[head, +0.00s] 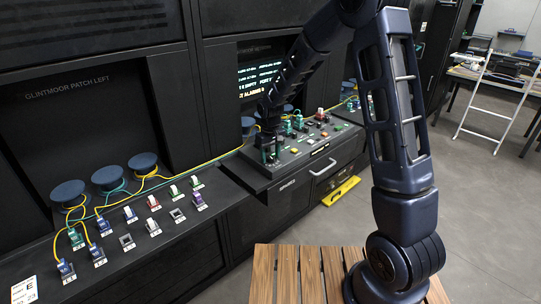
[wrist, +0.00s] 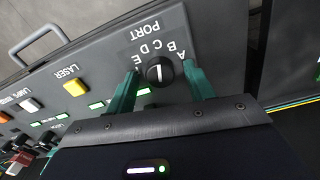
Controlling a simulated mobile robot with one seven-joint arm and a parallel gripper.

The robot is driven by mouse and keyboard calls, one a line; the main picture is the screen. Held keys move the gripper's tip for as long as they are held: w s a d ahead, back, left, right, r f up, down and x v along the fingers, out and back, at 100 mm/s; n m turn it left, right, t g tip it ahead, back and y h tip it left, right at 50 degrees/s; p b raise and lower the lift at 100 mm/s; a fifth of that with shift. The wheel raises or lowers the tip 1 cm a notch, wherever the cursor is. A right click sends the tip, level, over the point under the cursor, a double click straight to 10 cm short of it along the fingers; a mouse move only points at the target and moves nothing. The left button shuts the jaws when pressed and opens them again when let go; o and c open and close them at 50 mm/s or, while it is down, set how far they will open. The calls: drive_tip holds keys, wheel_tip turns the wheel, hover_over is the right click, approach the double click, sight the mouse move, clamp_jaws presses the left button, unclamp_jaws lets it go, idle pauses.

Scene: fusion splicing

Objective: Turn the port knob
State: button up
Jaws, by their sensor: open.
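The port knob (wrist: 160,72) is a round black knob with a white pointer line, below the upside-down word PORT and an arc of letters A to E in the wrist view. The line runs roughly up and down in the picture; I cannot tell exactly which letter it marks. My gripper (wrist: 163,76) is open, with one teal finger on each side of the knob. Gaps seem to show between fingers and knob; contact is not clear. In the head view my gripper (head: 268,150) is at the left end of the console (head: 285,165), and the knob is hidden.
In the wrist view a yellow LASER button (wrist: 75,87), a white button (wrist: 30,105) and green labels lie left of the knob. A metal handle (wrist: 38,40) is beyond. A lit screen (head: 262,75) stands behind the console. A card (head: 25,290) shows an E.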

sight(272, 157)
drive_tip(key=shift+r, duration=0.15)
wheel_tip(272, 157, up, 11)
drive_tip(key=shift+f, duration=0.2)
idle(0.4)
drive_tip(key=s+d+r+m+t, duration=0.15)
drive_tip(key=s+d+r, duration=0.35)
drive_tip(key=d, duration=0.5)
drive_tip(key=s+d+r+m+t, duration=0.15)
drive_tip(key=s+d+r, duration=0.25)
drive_tip(key=d+r, duration=0.4)
drive_tip(key=s+d+r+m+t, duration=0.1)
drive_tip(key=s+d+m, duration=0.3)
drive_tip(key=s+d, duration=1)
drive_tip(key=s, duration=0.3)
drive_tip(key=shift+d+t, duration=0.3)
